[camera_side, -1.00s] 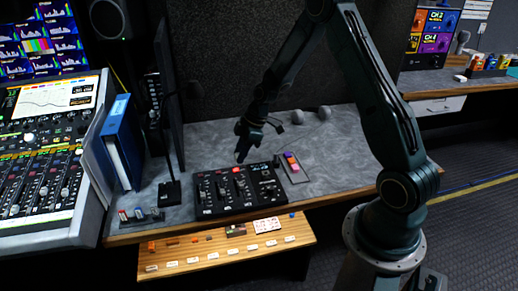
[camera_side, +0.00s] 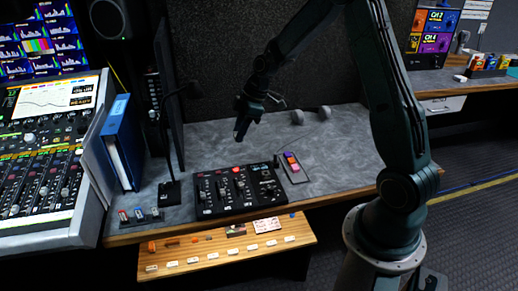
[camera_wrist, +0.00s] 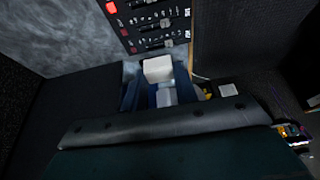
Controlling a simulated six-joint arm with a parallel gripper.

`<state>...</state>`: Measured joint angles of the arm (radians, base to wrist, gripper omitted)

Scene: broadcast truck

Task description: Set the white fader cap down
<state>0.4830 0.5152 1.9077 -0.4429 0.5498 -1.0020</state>
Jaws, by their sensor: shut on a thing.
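My gripper (camera_side: 240,135) is in the air above the grey desk, behind the black fader panel (camera_side: 238,190). In the wrist view, my gripper (camera_wrist: 160,88) is shut on the white fader cap (camera_wrist: 157,69), a pale block at the fingertips. In the side view the cap is too small or hidden to make out. The fader panel, with its red button, also shows in the wrist view (camera_wrist: 145,22), at the top, beyond the fingers.
A small tray (camera_side: 301,177) with orange, pink and purple caps lies right of the panel. Another small cap holder (camera_side: 140,219) stands at the desk's front left, near a microphone base (camera_side: 169,193). A wooden ledge (camera_side: 210,262) carries several small pieces.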

